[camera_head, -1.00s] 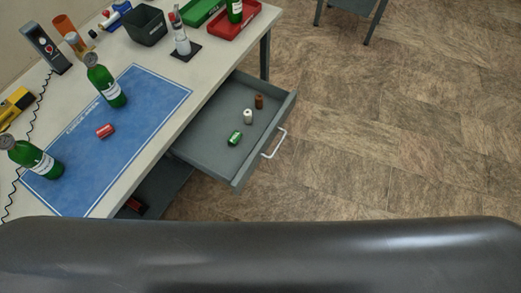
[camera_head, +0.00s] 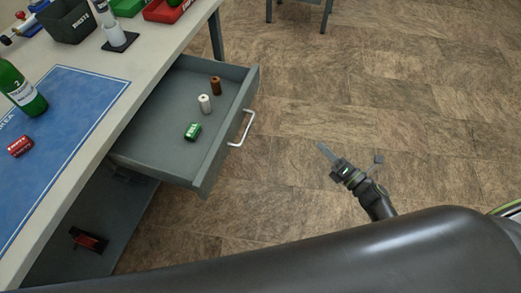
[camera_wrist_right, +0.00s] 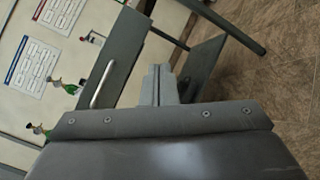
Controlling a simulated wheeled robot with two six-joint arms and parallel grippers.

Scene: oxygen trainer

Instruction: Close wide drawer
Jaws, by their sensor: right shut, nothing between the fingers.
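The wide grey drawer (camera_head: 165,112) is pulled out from under the workbench, with a pale bar handle (camera_head: 242,128) on its front. Inside lie a green object (camera_head: 192,131), a white cylinder (camera_head: 205,103) and a brown cylinder (camera_head: 215,85). My right gripper (camera_head: 328,155) is over the floor to the right of the handle, apart from it. In the right wrist view its closed fingers (camera_wrist_right: 160,85) are empty, and the handle (camera_wrist_right: 103,85) shows to their left. My left gripper is not in view.
The workbench (camera_head: 125,108) carries a blue mat (camera_head: 70,120), a green bottle (camera_head: 22,92), a red object (camera_head: 20,146) and a dark bin (camera_head: 66,22). A lower shelf (camera_head: 85,215) is below.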

